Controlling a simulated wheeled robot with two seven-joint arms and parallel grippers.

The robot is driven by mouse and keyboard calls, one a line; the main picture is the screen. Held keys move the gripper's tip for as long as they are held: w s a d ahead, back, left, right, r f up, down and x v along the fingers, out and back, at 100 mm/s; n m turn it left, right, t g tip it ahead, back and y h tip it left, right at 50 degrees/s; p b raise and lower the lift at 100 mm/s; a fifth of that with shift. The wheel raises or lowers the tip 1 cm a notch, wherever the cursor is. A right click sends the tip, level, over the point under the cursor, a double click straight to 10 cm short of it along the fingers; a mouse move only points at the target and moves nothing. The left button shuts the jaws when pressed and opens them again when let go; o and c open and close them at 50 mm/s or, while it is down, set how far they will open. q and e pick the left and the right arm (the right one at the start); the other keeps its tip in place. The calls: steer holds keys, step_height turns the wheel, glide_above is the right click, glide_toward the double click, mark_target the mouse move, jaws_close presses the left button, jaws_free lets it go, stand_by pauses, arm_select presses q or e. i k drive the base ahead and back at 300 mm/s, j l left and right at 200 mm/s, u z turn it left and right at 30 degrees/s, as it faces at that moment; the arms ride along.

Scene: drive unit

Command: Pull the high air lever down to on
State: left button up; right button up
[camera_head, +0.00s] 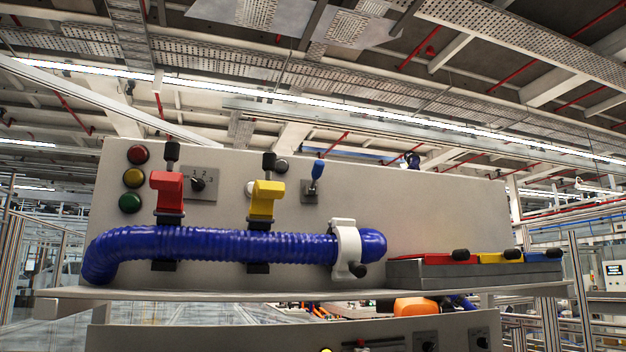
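A grey panel (420,215) stands upright in front of me. A small lever with a blue handle (317,168) sits on a grey plate near its top middle, and its handle points up. To its left are a yellow valve-like piece (265,198) and a red one (168,192), each with a black knob above. No label shows which of these is the high air lever. Neither of my grippers is in view, and nothing is touching the blue lever.
A ribbed blue hose (220,244) runs across the panel to a white clamp (346,250). Red, yellow and green round lights (133,178) and a rotary switch (198,184) are at left. A grey block with coloured pieces (470,272) sits on the shelf (250,295).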

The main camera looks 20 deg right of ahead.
mark_target(319, 166)
steer(key=i+l, duration=0.2)
steer(key=l, duration=0.15)
steer(key=i+l, duration=0.15)
steer(key=l, duration=0.2)
steer(key=i+l, duration=0.2)
steer(key=l, duration=0.15)
steer(key=i+l+u, duration=0.1)
steer(key=l, duration=0.25)
steer(key=i+l, duration=0.45)
steer(key=l, duration=0.3)
steer(key=i+l, duration=0.15)
steer(key=l, duration=0.2)
steer(key=i+l, duration=0.2)
steer(key=l, duration=0.15)
steer(key=u, duration=0.05)
